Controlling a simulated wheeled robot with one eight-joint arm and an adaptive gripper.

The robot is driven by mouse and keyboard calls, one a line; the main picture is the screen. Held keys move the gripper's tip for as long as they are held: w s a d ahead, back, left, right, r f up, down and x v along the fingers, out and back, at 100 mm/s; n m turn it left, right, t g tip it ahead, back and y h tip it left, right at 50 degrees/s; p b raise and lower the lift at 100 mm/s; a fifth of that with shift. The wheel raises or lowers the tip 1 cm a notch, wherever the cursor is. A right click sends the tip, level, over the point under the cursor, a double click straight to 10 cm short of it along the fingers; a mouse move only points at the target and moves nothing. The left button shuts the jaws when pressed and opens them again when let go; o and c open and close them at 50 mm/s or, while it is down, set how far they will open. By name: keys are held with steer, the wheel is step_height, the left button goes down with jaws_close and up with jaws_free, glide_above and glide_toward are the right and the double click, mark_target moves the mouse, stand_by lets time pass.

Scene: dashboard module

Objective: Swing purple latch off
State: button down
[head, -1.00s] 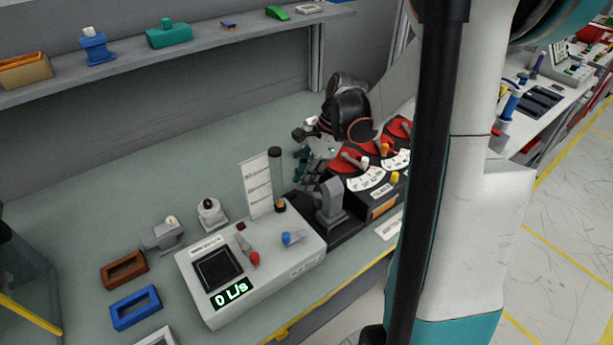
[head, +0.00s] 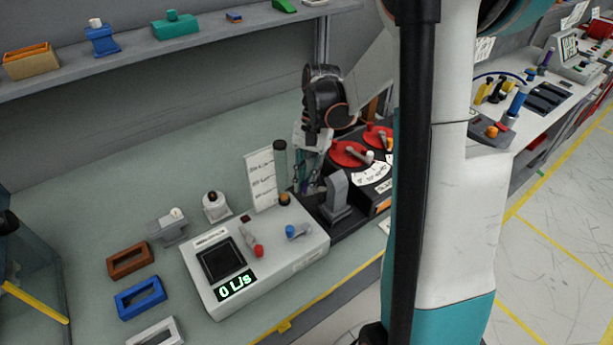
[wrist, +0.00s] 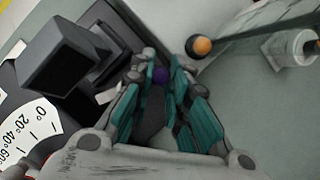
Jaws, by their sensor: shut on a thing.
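The purple latch shows as a small round purple knob (wrist: 160,75) between the fingertips in the wrist view. My gripper (wrist: 156,88) has its teal fingers shut on it from both sides. The rest of the latch is hidden by the fingers. In the head view my gripper (head: 307,187) points down behind the grey upright block (head: 337,193), at the left end of the black dial panel.
A white flow meter box (head: 262,262) reading 0 L/s stands close left of the panel, with a clear tube (head: 280,165) near my fingers. Red dials (head: 350,155) lie to the right. The bench behind is mostly clear.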

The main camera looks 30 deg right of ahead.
steer(key=shift+s+a+n+g+h, duration=0.1)
steer(key=shift+s+n+g+h, duration=0.2)
steer(key=shift+n, duration=0.65)
steer(key=shift+s+a+n+g+h, duration=0.1)
steer(key=shift+s+n+g+h, duration=0.2)
steer(key=shift+n, duration=0.65)
steer(key=shift+s, duration=0.1)
steer(key=c, duration=1.5)
jaws_free()
steer(key=shift+c, duration=0.2)
steer(key=v, duration=1.2)
steer(key=shift+d, duration=0.1)
